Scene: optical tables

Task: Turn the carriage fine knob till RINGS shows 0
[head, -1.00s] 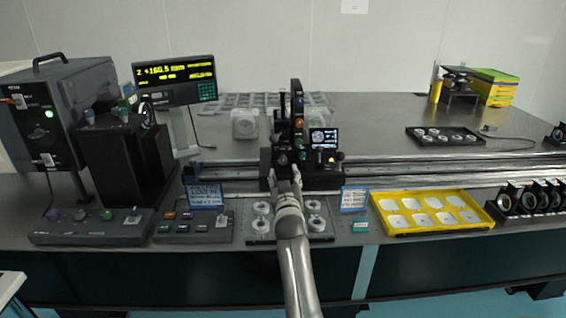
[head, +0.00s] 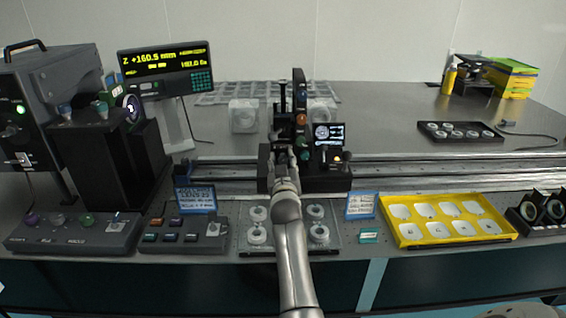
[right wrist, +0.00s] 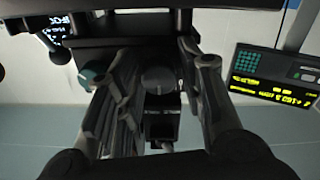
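The carriage (head: 333,180) is a dark block on the long rails, with a black column carrying coloured knobs. A small screen (head: 328,134) on it shows a round pattern; its figures are too small to read. My right gripper (head: 284,154) is in front of the carriage's lower left part. In the right wrist view its two fingers (right wrist: 158,75) stand apart, with a dark round knob (right wrist: 158,80) between them and seemingly small gaps at its sides; contact cannot be told. A teal knob (right wrist: 92,75) sits beside the left finger. My left gripper is out of view.
A readout (head: 166,68) at back left shows Z +160.5 mm. Button boxes (head: 184,236), a plate with white rings (head: 288,235) and a yellow tray (head: 446,240) line the front. Rails (head: 430,177) run to the right.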

